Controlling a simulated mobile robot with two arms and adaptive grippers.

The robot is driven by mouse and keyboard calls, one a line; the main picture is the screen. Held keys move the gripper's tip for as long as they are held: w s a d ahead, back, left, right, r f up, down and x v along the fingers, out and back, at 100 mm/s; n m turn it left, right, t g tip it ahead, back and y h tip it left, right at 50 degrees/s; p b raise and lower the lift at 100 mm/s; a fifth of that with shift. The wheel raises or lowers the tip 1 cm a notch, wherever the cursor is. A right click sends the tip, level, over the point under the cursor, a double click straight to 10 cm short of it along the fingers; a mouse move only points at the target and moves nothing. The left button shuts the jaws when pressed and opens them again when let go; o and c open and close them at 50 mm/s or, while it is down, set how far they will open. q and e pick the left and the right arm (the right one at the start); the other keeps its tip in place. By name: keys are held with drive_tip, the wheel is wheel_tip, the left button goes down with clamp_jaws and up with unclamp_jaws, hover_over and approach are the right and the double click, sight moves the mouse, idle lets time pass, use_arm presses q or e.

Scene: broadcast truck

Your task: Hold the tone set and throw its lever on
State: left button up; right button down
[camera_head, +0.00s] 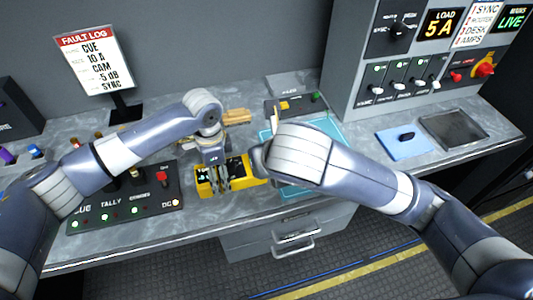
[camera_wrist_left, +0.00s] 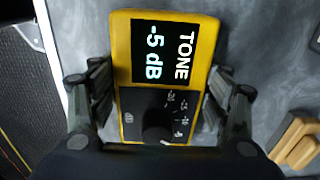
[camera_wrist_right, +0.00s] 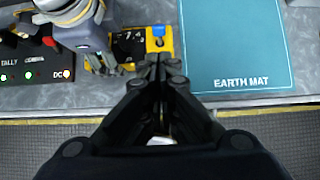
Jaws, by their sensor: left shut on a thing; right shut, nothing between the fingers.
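The tone set (camera_wrist_left: 163,75) is a yellow box with a dark display reading "TONE -5 dB" and a black dial (camera_wrist_left: 157,126). In the head view it sits at the counter's front edge (camera_head: 240,172). My left gripper (camera_head: 213,165) is shut on it from above, one finger on each side in the left wrist view. A blue tab (camera_wrist_right: 158,30), which looks like the lever, shows on the set's right part in the right wrist view; its on or off setting is unclear. My right gripper (camera_wrist_right: 158,68) is shut and empty, fingertips close to the set's right end; contact is unclear.
A teal earth mat (camera_wrist_right: 236,50) lies right of the set. A black panel with lit lamps (camera_head: 125,200) stands to the left. A rack of switches (camera_head: 420,60) stands behind right. A blue pad (camera_head: 405,143) and grey tray (camera_head: 455,130) lie at right.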

drive_tip(key=shift+v, duration=1.4)
drive_tip(key=shift+w+r, duration=0.15)
use_arm(q)
drive_tip(key=o, duration=1.3)
use_arm(e)
drive_tip(key=shift+w, duration=0.1)
use_arm(q)
drive_tip(key=shift+o, duration=0.2)
